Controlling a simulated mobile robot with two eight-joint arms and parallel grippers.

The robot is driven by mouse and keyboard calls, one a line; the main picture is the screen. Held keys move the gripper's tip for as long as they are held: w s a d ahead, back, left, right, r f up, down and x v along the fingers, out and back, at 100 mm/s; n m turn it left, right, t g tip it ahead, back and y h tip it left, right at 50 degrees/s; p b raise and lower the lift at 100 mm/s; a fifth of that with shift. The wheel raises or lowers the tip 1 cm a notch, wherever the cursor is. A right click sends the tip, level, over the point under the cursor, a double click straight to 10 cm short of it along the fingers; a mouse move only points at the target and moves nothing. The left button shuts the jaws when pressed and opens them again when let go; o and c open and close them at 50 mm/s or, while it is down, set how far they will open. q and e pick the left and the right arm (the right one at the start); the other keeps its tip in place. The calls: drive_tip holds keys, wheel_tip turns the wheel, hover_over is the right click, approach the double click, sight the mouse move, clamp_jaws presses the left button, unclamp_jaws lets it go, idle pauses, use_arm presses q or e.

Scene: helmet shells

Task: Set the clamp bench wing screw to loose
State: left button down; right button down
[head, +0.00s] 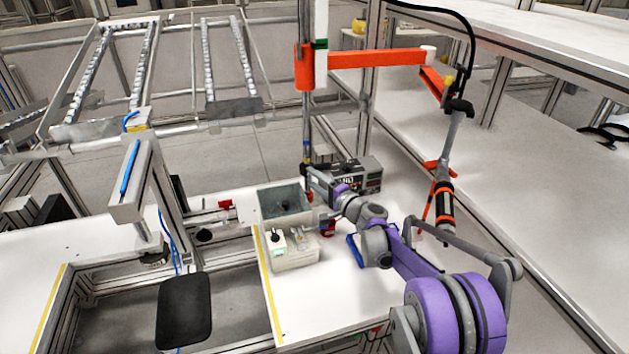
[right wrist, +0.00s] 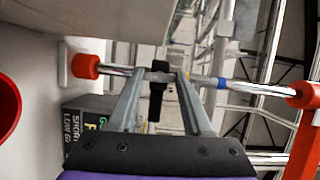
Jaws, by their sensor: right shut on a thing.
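The wing screw is a black bar-like piece (right wrist: 156,100) on a shiny metal rod (right wrist: 118,71) in the right wrist view. My right gripper (right wrist: 160,78) is shut on it, with one finger on each side. In the head view the rod shows as the upright pole (head: 307,130), and a black piece (head: 305,168) sits low on it at the tips of my right gripper (head: 309,171). My purple and grey right arm reaches there from the lower right. The screw's exact turn angle is hard to tell. My left gripper is not in view.
A grey instrument box (head: 368,176) stands right beside the pole. A grey open bin (head: 285,200) and a pale box with a knob (head: 293,250) stand in front of it. An orange arm (head: 375,58) carries a hanging tool (head: 445,205) at the right.

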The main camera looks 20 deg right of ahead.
drive_tip(key=shift+m, duration=0.4)
drive_tip(key=shift+c, duration=1.6)
unclamp_jaws()
drive_tip(key=shift+s, duration=0.1)
drive_tip(key=v, duration=1)
drive_tip(key=shift+s+d+f+b, duration=0.15)
drive_tip(key=shift+s+d+b, duration=0.05)
drive_tip(key=shift+s+b, duration=0.15)
